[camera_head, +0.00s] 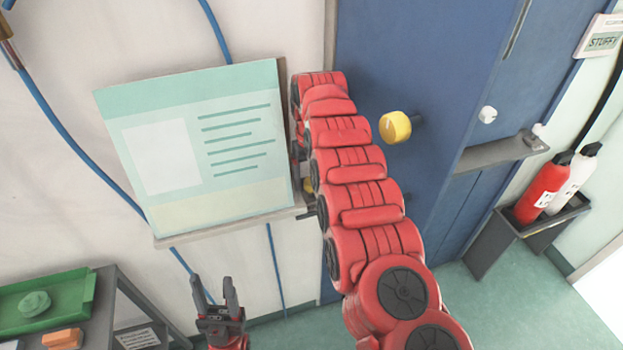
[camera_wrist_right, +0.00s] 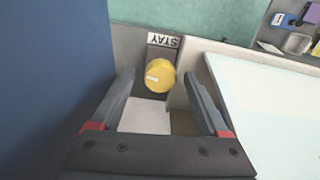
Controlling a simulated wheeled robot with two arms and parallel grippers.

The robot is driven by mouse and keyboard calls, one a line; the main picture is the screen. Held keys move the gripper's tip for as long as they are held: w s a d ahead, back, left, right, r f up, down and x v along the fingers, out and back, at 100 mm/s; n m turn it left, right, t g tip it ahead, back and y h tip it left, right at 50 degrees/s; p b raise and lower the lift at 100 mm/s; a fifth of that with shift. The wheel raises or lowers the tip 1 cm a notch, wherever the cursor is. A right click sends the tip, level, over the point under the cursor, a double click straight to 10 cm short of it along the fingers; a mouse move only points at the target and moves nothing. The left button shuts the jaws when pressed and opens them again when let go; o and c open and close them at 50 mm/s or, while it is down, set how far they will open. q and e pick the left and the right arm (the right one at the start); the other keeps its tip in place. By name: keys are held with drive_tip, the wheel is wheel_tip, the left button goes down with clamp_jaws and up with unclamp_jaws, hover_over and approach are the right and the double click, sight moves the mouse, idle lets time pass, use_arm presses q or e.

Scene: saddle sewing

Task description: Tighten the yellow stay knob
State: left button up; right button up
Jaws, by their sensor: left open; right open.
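The yellow stay knob (camera_wrist_right: 160,76) has a white mark on its face and sits just below a "STAY" label (camera_wrist_right: 164,40) in the right wrist view. My right gripper (camera_wrist_right: 158,84) is open, with one finger on each side of the knob; I cannot tell whether they touch it. In the head view my red right arm covers the right gripper, and a small yellow part (camera_head: 308,186) shows beside the arm, probably the same knob. My left gripper (camera_head: 214,284) is open and empty, pointing up, low in the head view, away from the knob.
Another yellow knob (camera_head: 395,127) sticks out from the blue door (camera_head: 440,60). A large board (camera_head: 235,190) stands left of my right arm. A green tray (camera_head: 75,290) lies on a grey cart at lower left. Extinguishers (camera_head: 541,188) stand in a grey holder at right.

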drive_tip(key=shift+f, duration=0.3)
clamp_jaws()
idle(0.3)
